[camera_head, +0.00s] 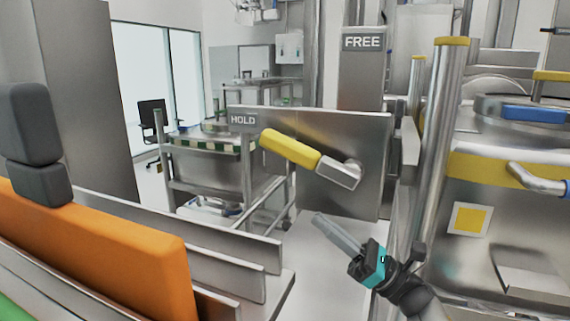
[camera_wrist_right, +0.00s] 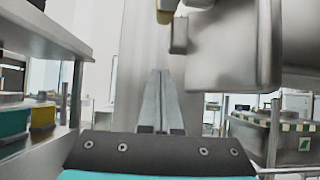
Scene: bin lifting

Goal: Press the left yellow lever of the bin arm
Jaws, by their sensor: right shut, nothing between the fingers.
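The yellow lever (camera_head: 290,149) is mounted on a metal panel (camera_head: 350,195) by a grey pivot arm (camera_head: 341,172). Its yellow handle points up and left, toward the HOLD label (camera_head: 243,119). My right gripper (camera_head: 318,218) is below the lever, apart from it in the picture, with its fingers pointing up and left. Its fingers are shut and empty; they also show in the wrist view (camera_wrist_right: 160,76). A small yellow end, likely the lever's (camera_wrist_right: 165,12), shows at the top of that view. My left gripper is not in view.
A FREE label (camera_head: 362,42) is on a metal post above the panel. A shiny vertical post (camera_head: 443,130) with a yellow top stands right of the panel. An orange block (camera_head: 105,255) and metal rails are at the lower left. A metal cart (camera_head: 215,180) stands behind.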

